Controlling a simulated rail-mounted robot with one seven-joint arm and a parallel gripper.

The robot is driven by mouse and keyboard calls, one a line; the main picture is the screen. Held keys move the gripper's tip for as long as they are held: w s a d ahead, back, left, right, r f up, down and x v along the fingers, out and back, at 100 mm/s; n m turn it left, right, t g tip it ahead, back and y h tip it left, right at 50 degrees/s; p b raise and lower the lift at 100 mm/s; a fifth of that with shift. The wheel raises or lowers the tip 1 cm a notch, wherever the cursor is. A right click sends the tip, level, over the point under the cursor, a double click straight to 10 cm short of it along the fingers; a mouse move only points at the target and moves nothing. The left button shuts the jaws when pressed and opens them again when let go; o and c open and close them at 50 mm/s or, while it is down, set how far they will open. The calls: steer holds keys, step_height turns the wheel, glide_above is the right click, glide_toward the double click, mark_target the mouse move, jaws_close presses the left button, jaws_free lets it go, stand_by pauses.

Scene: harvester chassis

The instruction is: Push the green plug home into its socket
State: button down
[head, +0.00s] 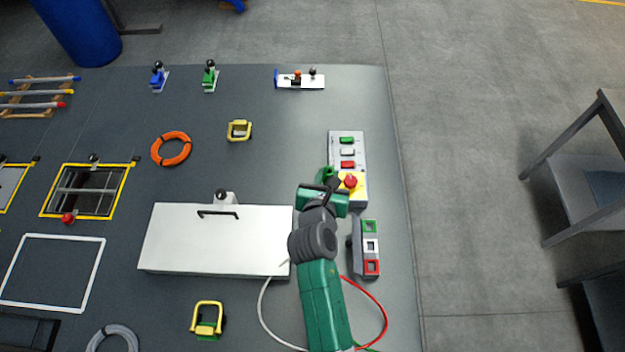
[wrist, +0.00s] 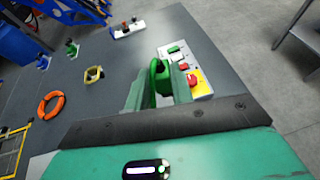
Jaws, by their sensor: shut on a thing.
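The green plug (head: 325,174) is in my gripper (head: 328,186), above the deck beside the control box. In the wrist view the plug (wrist: 160,78) stands upright between the two fingers of my gripper (wrist: 158,88), which are shut on it. The socket block (head: 357,246) stands on the deck below and to the right of the gripper in the head view. It has a green socket (head: 369,226), a white socket (head: 370,246) and a red socket (head: 371,267). The plug is apart from the green socket. The plug's lower end is hidden.
A control box (head: 340,139) with green, white and red buttons and a red stop knob (head: 350,181) is close to the gripper. A white lidded box (head: 216,245) stands to the left. White and red cables (head: 383,318) loop near my arm. Bare deck lies right of the block.

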steer(key=s+d+f+n+y+p, duration=0.1)
steer(key=s+d+f+p, duration=0.1)
steer(key=d+f, duration=0.4)
steer(key=s+d+f+y+p, duration=0.1)
steer(key=s+d+f+p, duration=0.1)
steer(key=d+f, duration=0.3)
steer(key=d, duration=0.3)
steer(key=shift+s+f+n+p, duration=0.35)
steer(key=shift+n, duration=0.05)
step_height(320, 180, down, 6)
steer(key=b, duration=0.5)
steer(key=shift+r, duration=0.1)
steer(key=shift+f+b, duration=1.7)
steer(key=shift+b, duration=0.2)
steer(key=c, duration=1.1)
jaws_free()
steer(key=shift+c, duration=0.2)
